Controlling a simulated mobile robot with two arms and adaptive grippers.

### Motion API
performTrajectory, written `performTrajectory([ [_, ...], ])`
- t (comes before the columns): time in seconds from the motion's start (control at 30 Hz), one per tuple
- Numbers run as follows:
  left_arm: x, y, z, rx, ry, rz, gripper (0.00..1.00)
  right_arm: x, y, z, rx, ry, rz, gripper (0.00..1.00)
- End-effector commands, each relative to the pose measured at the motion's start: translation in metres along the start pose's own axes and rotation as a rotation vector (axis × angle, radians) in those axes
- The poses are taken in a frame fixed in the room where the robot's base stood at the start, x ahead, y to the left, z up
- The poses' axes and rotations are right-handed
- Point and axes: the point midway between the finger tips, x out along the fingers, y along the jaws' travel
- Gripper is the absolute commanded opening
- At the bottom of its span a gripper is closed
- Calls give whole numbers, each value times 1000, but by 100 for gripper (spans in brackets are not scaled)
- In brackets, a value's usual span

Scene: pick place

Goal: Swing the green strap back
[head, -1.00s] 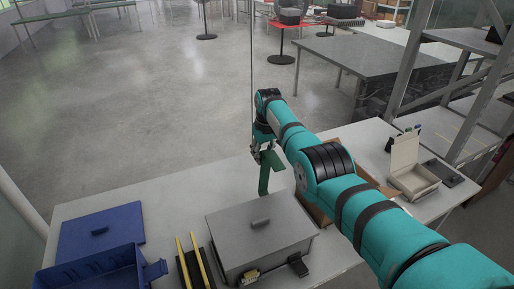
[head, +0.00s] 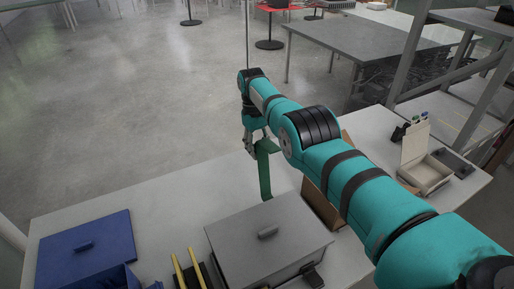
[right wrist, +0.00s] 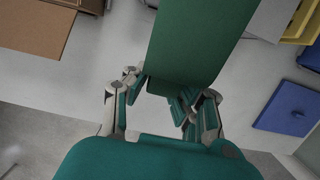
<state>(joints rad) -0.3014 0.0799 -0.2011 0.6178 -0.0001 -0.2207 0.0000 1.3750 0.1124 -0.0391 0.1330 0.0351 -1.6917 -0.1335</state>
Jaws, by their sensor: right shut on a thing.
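The green strap (head: 265,176) is a flat band that hangs down from my right gripper (head: 252,147) behind the grey lidded box in the head view. The gripper is shut on it. In the right wrist view the strap (right wrist: 205,38) runs from between the fingers of my right gripper (right wrist: 165,92) up to the top edge of the picture. The strap hides part of the grip there. Whether its lower end touches the table cannot be told. My left gripper is not in view.
The grey lidded box (head: 240,240) stands on the white table (head: 160,215). A blue lid (head: 105,242) and blue bin (head: 105,278) are at the left, with yellow bars (head: 180,272) between. An open cream box (head: 428,172) stands at the right. A brown carton (head: 318,208) is partly hidden by my arm.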

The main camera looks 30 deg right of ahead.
Motion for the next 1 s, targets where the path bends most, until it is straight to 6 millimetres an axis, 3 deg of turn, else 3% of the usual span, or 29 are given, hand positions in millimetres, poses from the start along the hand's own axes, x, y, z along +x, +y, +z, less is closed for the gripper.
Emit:
performTrajectory([
  [0.1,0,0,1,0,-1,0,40,4,0,3,0,-14,0,0],
  [0.13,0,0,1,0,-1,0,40,4,0,3,0,-15,0,24],
  [0.3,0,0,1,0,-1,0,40,4,0,2,0,-12,-1,46],
  [0.67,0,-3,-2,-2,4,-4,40,-2,0,1,0,-5,-1,46],
  [0.87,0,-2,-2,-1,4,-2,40,-22,0,5,1,-3,0,46],
  [1.0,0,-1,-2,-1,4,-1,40,-52,1,11,1,-3,-1,46],
])
